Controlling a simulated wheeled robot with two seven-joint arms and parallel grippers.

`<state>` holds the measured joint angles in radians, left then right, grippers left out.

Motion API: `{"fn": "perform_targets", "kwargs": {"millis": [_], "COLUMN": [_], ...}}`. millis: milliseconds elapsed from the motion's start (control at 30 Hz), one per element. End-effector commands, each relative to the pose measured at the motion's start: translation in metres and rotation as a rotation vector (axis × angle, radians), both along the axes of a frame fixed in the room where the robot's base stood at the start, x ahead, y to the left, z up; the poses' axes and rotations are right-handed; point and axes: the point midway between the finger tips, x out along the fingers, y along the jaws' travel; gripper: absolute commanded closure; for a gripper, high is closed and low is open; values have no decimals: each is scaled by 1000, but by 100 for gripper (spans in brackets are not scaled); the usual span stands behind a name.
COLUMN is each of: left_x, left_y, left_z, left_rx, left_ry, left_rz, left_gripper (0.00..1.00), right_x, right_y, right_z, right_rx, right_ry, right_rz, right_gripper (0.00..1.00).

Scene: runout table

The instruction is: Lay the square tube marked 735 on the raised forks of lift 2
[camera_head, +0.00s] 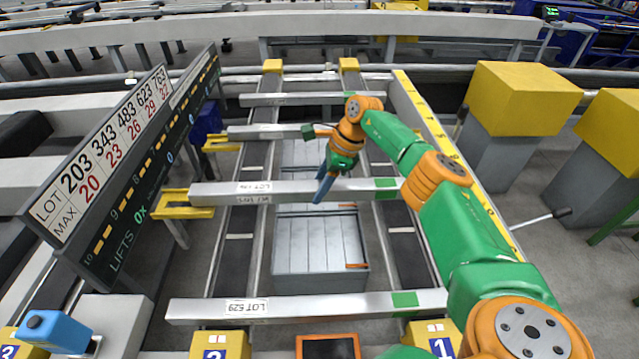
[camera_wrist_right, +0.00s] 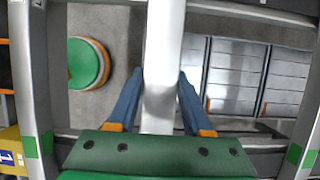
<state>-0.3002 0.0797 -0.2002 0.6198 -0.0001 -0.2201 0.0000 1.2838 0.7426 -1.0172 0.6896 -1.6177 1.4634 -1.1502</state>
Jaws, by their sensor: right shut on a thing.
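A long grey square tube (camera_head: 225,193) lies across the two rails, with a green patch near its right end. Its lot labels are too small to read surely, so I cannot tell whether it is 735. My right gripper (camera_head: 322,188) is shut on this tube near its middle. In the right wrist view the blue fingers (camera_wrist_right: 159,108) press both sides of the tube (camera_wrist_right: 167,50). Yellow forks (camera_head: 172,212) are at the tube's left end; I cannot tell whether they touch it. A yellow block marked 2 (camera_head: 218,346) stands at the bottom. My left gripper is out of view.
Another tube (camera_head: 330,306), marked LOT 529, lies nearer; two more tubes (camera_head: 285,99) (camera_head: 265,132) lie farther back. A lot-and-lifts sign board (camera_head: 120,165) stands left. Grey boxes (camera_head: 315,255) sit between the rails. Yellow-topped posts (camera_head: 520,95) stand right.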

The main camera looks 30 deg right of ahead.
Motion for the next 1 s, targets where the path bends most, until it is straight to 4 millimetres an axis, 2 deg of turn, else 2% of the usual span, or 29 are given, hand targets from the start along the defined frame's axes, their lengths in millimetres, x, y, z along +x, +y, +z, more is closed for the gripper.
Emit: {"fn": "perform_targets", "kwargs": {"millis": [67,333,367,467,767,867,1000], "left_x": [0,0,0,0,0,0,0], "left_y": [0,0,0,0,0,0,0], "left_z": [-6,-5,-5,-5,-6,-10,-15], "left_rx": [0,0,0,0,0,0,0], "left_ry": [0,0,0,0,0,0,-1], "left_rz": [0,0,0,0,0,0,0], "left_gripper": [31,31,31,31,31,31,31], "right_x": [0,0,0,0,0,-3,-9], "right_y": [0,0,0,0,-1,-6,-16], "right_z": [-7,-6,-6,-6,-6,7,37], "right_rx": [1,1,1,1,-1,-1,-1], "right_ry": [-2,-2,-2,-2,0,-4,-6], "right_rz": [1,1,1,1,0,0,-1], "right_gripper": [100,100,42,15,15,15,15]}}
